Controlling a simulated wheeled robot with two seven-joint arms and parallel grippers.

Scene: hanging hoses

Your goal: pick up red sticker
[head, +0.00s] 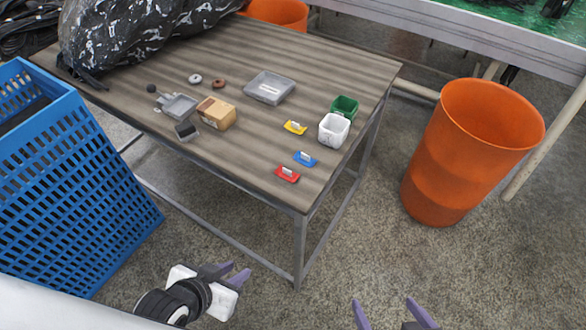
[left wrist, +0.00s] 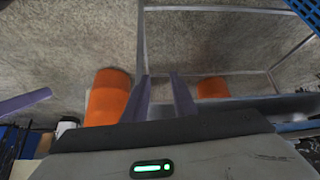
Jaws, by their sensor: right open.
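The red sticker (head: 287,174), a small flat red piece with a white raised tab, lies on the wooden table (head: 240,165) near its front right edge. A blue sticker (head: 305,159) and a yellow sticker (head: 295,127) lie behind it. My left gripper (head: 233,271) is open and empty in front of the table, below the red sticker in the picture. Its two purple fingers stand apart in the left wrist view (left wrist: 163,88). My right gripper (head: 384,303) is open and empty at the bottom edge, right of the table. The left wrist view does not show the stickers.
A white cup (head: 334,131) and green cup (head: 345,106) stand near the stickers. A cardboard box (head: 216,113), grey tray (head: 269,87) and small parts lie farther left. A blue crate (head: 70,180) stands left of the table, an orange bin (head: 465,150) right. The floor between is clear.

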